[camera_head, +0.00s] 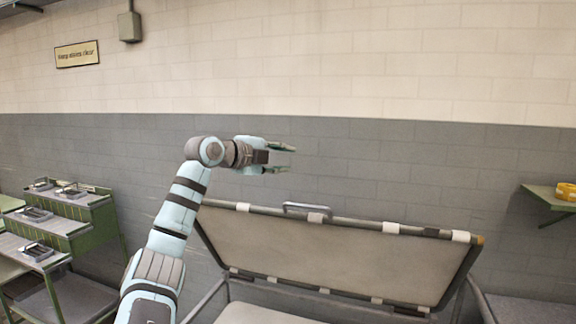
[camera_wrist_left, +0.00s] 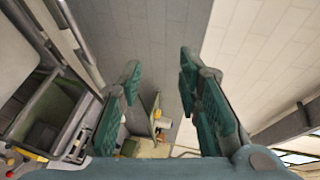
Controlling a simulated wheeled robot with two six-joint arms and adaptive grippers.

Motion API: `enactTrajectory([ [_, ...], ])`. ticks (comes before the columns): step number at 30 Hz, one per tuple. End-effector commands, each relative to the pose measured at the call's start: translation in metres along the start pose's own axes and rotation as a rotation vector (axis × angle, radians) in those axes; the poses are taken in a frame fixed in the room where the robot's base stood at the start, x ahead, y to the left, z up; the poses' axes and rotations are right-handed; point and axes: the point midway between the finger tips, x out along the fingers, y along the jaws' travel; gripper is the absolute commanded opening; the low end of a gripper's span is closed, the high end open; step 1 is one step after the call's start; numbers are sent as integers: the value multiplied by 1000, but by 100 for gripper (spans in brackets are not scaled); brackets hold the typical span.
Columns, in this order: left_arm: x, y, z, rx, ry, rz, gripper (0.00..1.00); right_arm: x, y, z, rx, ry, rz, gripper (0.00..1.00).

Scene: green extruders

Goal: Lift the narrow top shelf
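The wide grey panel that I take for the narrow top shelf (camera_head: 340,258) stands tilted up in the head view, its long upper edge raised. A light metal handle (camera_head: 307,207) sits on that upper edge, among white and grey bands. My left gripper (camera_head: 284,159) is above the upper edge, a little left of the handle and apart from it. Its fingers point right and are spread with nothing between them. In the left wrist view the two teal fingers (camera_wrist_left: 160,70) are also wide apart and empty. My right gripper is out of view.
A green stepped rack (camera_head: 75,228) with several small metal parts stands at the left. A green wall shelf (camera_head: 543,199) holding a yellow roll (camera_head: 566,191) is at the right. A pale surface (camera_head: 262,314) lies below the panel. The wall behind is bare around my gripper.

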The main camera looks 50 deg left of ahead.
Motion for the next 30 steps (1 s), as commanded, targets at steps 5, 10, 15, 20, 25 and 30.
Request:
enactTrajectory([
  [5, -16, -11, 1, 2, 0, -1, 31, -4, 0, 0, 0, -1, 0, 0],
  [10, -30, -21, 2, 1, 0, 0, 31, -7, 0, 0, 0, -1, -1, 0],
  [15, -39, -26, 3, 0, -1, 0, 31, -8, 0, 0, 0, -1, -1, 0],
  [20, -39, -25, 3, 0, 0, 0, 31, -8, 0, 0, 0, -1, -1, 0],
  [25, -39, -25, 3, 0, 1, 1, 31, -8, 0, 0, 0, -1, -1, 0],
  [30, -38, -25, 3, 0, 1, 1, 31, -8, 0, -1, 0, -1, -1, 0],
])
